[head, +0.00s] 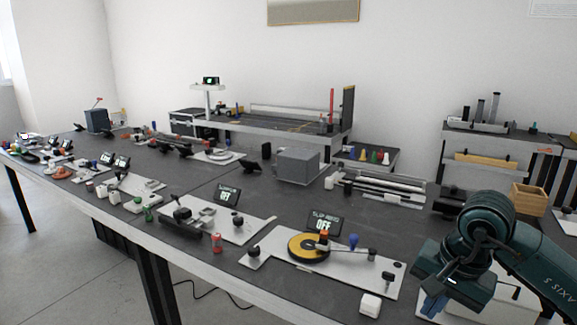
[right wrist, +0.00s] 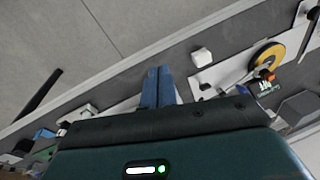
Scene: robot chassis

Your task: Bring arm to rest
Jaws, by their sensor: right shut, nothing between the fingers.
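My right arm, dark green, comes in at the lower right of the head view. Its right gripper (head: 433,305) hangs over the table's front edge area, to the right of the white board with the yellow disc. In the right wrist view the blue fingers (right wrist: 158,72) are together, with nothing between them. My left gripper is not in the head view.
The dark table (head: 235,185) is crowded with devices. A yellow disc (head: 303,247) sits on a white board by an "OFF" display (head: 323,222). A white cube (head: 370,305) is left of the gripper. A wooden box (head: 528,199) stands behind my arm. Open floor lies in front.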

